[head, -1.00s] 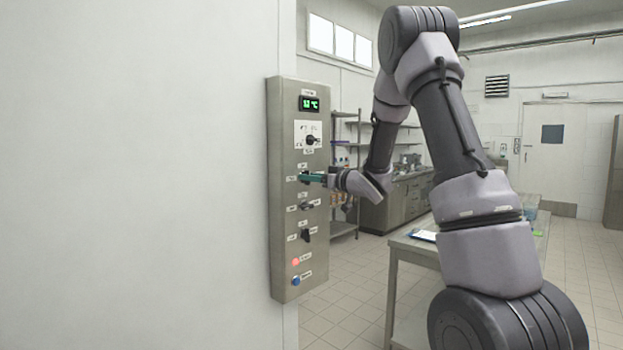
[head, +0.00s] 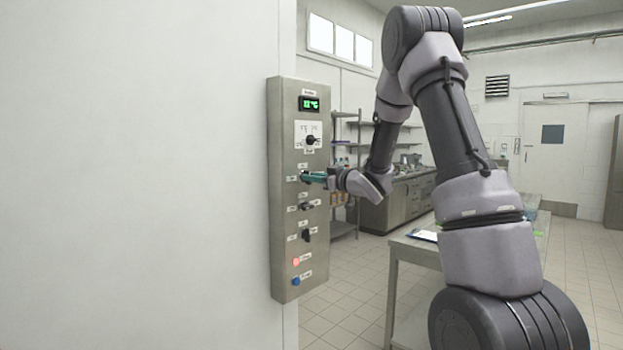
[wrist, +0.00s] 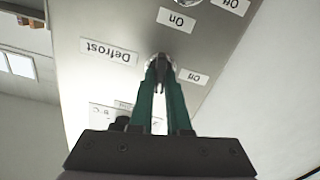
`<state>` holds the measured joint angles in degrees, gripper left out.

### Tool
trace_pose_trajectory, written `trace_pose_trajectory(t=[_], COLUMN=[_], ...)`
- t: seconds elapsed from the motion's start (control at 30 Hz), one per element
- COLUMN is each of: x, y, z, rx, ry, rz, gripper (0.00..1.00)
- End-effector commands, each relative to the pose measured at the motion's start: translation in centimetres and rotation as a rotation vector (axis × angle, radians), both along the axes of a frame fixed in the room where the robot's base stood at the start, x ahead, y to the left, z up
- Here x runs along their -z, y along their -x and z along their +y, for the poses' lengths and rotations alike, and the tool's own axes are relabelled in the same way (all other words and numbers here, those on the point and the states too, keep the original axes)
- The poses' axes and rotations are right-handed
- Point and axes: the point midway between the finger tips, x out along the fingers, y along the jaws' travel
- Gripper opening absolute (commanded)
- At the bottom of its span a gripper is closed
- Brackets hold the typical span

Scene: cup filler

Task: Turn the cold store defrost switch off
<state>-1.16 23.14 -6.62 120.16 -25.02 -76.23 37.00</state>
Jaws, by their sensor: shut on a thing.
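The defrost switch (wrist: 160,63) is a small dark rotary knob on a bright round base. The wrist view shows it upside down, with a "Defrost" label (wrist: 109,50), an "On" label (wrist: 177,20) and an "Off" label (wrist: 193,76) around it. My gripper (wrist: 160,78) has its green fingers shut on the knob, one on each side. The fingers hide much of the knob, so I cannot tell which label it points to. In the head view my gripper (head: 314,177) reaches the panel from the right.
The steel control panel (head: 284,190) hangs on the white wall. It carries a green display (head: 308,104), a dial (head: 310,140) above, more switches (head: 306,235) below, a red light (head: 296,262) and a blue button (head: 296,282). A table (head: 400,243) stands right.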

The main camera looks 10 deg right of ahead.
Motion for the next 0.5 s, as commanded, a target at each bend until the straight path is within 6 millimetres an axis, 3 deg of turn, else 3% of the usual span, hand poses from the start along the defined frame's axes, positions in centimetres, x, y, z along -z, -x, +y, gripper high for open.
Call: trace_pose_trajectory(t=[0.5], x=[0.16], y=[0.14], z=[0.12], rx=[0.001], ry=[0.393], rz=[-0.284], gripper=[0.0])
